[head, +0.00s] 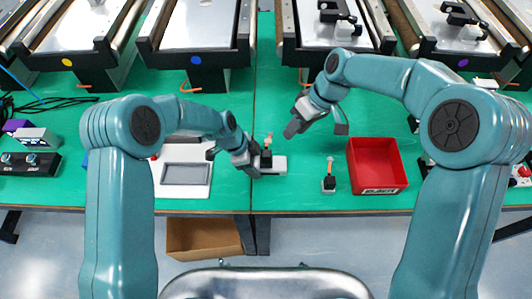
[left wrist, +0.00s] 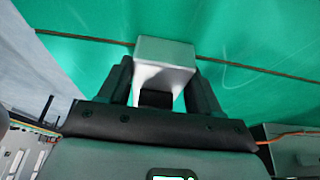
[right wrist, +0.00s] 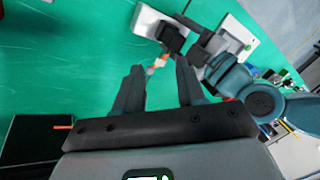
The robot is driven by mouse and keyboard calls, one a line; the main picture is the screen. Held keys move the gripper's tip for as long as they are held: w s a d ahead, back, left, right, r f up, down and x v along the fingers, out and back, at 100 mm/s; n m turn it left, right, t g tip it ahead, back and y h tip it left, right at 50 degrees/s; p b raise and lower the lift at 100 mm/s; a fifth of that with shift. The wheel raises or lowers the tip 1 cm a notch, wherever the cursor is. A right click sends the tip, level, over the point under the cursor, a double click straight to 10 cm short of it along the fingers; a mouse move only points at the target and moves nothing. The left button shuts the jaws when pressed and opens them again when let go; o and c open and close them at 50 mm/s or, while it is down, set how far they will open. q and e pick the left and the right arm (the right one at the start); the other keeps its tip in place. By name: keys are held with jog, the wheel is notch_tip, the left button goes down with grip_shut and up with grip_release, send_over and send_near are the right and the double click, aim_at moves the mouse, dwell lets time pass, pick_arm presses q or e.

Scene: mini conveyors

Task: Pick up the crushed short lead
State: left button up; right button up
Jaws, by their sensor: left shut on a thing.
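A short lead (right wrist: 157,65) with orange and whitish parts sticks out of a black connector (right wrist: 173,37) on a white block (right wrist: 150,20) in the right wrist view. In the head view the lead (head: 269,139) stands up above the white block (head: 279,165). My left gripper (head: 256,158) is shut on the white block, whose pale body (left wrist: 165,52) shows between its fingers in the left wrist view. My right gripper (head: 295,122) is open and empty, up and right of the block. In its wrist view the lead lies beyond the gap between the fingers (right wrist: 158,85). I cannot tell whether the lead is crushed.
A red bin (head: 376,168) stands on the green table to the right. A small black and white unit with an orange lead (head: 329,184) stands left of it. A white tray with a grey panel (head: 186,174) lies to the left. Conveyors (head: 195,30) line the back.

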jog(key=w+m+h, duration=0.1)
jog(key=m, duration=0.3)
jog(key=m+h, duration=0.3)
jog(key=m, duration=0.3)
send_over(269, 139)
jog(key=shift+t, duration=0.3)
jog(key=f, duration=0.6)
jog(key=shift+s+f, duration=0.2)
jog(key=shift+s, duration=0.1)
jog(key=f, duration=0.6)
jog(key=shift+w, duration=0.25)
jog(key=shift+c, duration=0.3)
